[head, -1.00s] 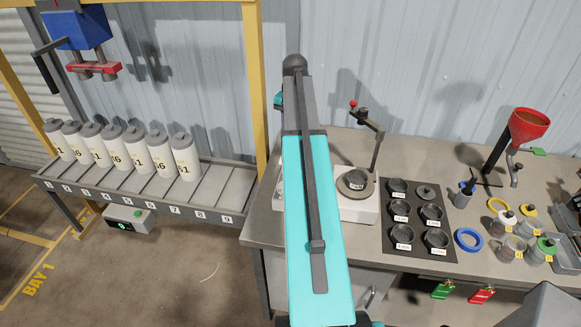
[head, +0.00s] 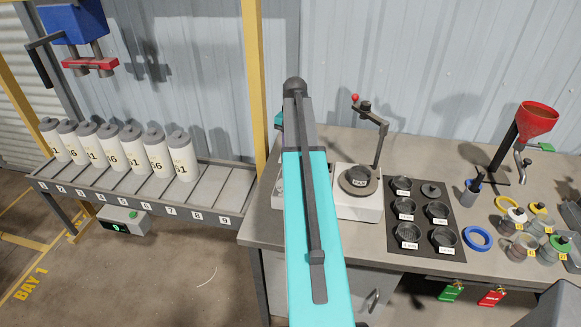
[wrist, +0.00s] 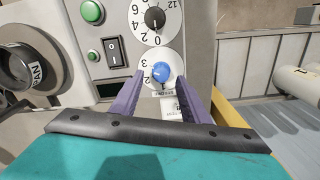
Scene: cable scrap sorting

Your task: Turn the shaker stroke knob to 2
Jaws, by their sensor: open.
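The stroke knob (wrist: 161,72) is a small blue knob on a white numbered dial in the wrist view. Digits 1, 2 and 3 show around its lower and left side, but I cannot read its pointer surely. My gripper (wrist: 160,77) has its two purple fingers apart, one on each side of the blue knob. I cannot tell whether they touch it. The shaker (head: 357,204) is the white machine on the bench in the head view, partly behind my teal arm. My gripper is hidden in the head view.
A black knob (wrist: 154,18) on another dial sits just above the blue one. A rocker switch (wrist: 113,50) and a green button (wrist: 93,12) are to its left. A dark pan (wrist: 28,70) stands at far left. Several dark dishes lie on a mat (head: 421,254) beside the shaker.

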